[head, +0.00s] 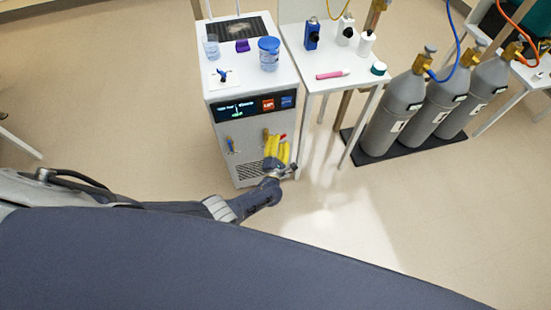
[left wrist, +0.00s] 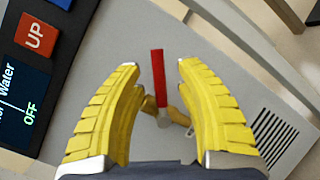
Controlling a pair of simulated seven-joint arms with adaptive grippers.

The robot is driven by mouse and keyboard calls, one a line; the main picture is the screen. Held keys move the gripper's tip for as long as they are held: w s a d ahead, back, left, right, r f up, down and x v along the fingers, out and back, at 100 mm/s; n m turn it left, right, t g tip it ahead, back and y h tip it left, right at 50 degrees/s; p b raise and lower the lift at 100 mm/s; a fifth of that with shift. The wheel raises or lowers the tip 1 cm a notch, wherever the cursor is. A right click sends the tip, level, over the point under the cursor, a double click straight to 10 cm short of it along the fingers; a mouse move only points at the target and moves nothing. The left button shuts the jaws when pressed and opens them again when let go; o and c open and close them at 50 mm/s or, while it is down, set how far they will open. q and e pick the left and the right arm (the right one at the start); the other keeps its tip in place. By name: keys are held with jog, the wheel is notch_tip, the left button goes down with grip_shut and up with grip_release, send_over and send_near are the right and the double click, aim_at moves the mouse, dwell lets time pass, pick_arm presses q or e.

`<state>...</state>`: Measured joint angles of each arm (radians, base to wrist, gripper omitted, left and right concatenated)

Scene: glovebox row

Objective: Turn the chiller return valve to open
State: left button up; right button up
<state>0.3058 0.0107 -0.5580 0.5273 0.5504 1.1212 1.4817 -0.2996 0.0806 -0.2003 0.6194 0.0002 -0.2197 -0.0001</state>
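The chiller (head: 224,167) is a white cabinet with a dark display and a red "UP" button on its front. A valve with a red lever (head: 284,136) is at the right of its front, largely hidden by my left gripper (head: 278,144). In the left wrist view, the red lever (left wrist: 158,78) lies between the two yellow fingers, with a gap on each side. A brass-coloured valve body (left wrist: 178,114) shows beneath it. My left gripper is open. A blue-handled valve (head: 230,145) is at the left of the same front. I see no label telling which is the return valve.
A vent grille (left wrist: 283,138) is low on the chiller front. A blue-lidded jar (head: 269,54) and a cup (head: 211,46) stand on top. A white table (head: 310,80) with bottles stands to the right. Several grey gas cylinders (head: 395,112) stand beyond it. Floor in front is clear.

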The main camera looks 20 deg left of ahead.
pick_arm(q)
jog(key=s+d, duration=0.1)
jog(key=s, duration=0.9)
jog(key=shift+f, duration=0.35)
jog(key=shift+s+d, duration=0.1)
